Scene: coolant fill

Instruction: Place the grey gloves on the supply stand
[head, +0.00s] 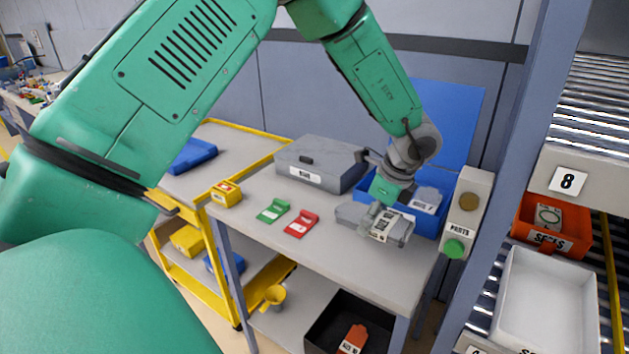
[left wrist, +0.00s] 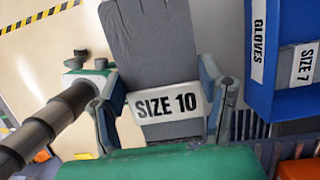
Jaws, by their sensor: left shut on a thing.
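The grey gloves (head: 349,212) are a flat bundle with a white band reading SIZE 10 in the left wrist view (left wrist: 150,45). My left gripper (head: 383,213) is shut on them, its two fingers at the sides of the band (left wrist: 165,103). The gloves are at or just above the top of the grey supply stand (head: 335,265), in front of the blue gloves bin; I cannot tell whether they touch the top. My right gripper is not in view.
The blue bin (head: 432,222), marked GLOVES in the wrist view, holds a grey SIZE 7 pack. A button box (head: 468,212) stands at right.

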